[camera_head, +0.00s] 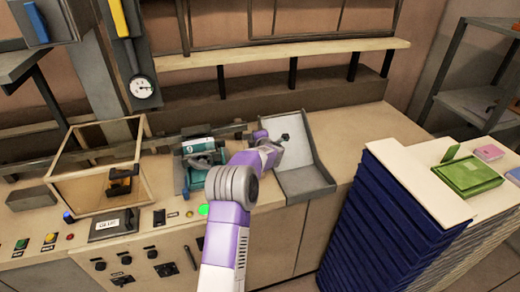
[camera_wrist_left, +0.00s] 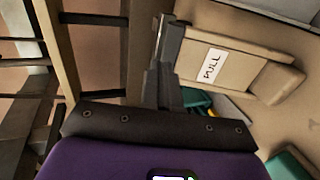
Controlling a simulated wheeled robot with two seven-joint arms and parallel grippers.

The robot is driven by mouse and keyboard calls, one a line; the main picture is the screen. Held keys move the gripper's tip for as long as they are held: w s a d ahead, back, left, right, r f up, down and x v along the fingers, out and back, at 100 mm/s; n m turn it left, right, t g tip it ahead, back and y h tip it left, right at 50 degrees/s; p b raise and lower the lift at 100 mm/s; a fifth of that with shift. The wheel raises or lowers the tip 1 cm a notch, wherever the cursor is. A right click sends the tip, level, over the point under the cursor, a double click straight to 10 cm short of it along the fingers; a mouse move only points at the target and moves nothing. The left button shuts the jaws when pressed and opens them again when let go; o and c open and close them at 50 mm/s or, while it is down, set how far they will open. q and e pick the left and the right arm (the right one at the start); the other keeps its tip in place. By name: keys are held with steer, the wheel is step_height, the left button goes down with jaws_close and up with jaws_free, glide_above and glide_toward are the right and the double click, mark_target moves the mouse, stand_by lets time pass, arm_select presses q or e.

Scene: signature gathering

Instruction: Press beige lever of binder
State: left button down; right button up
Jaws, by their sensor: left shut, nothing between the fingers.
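In the left wrist view my left gripper (camera_wrist_left: 168,65) is shut and empty. Its dark fingers lie right beside a beige lever (camera_wrist_left: 235,62) with a white "PULL" label; I cannot tell whether they touch. Teal parts of the binder (camera_wrist_left: 290,165) show below the lever. In the head view the binder (camera_head: 200,152) is a teal and dark machine on the counter. My purple and white left arm reaches up from the bottom, with its hand just right of the binder. The lever cannot be made out there, and my right gripper is out of view.
A clear case (camera_head: 100,165) with a yellow item inside stands left of the binder. A grey angled tray (camera_head: 305,180) is close on the right. Buttons and a green light (camera_head: 203,210) line the counter front. A blue stack (camera_head: 385,220) stands at right.

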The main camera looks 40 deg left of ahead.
arm_select(q)
steer(key=r+b+v, duration=0.1)
steer(key=v, duration=1)
steer(key=shift+w+a, duration=0.1)
steer(key=shift+w, duration=0.05)
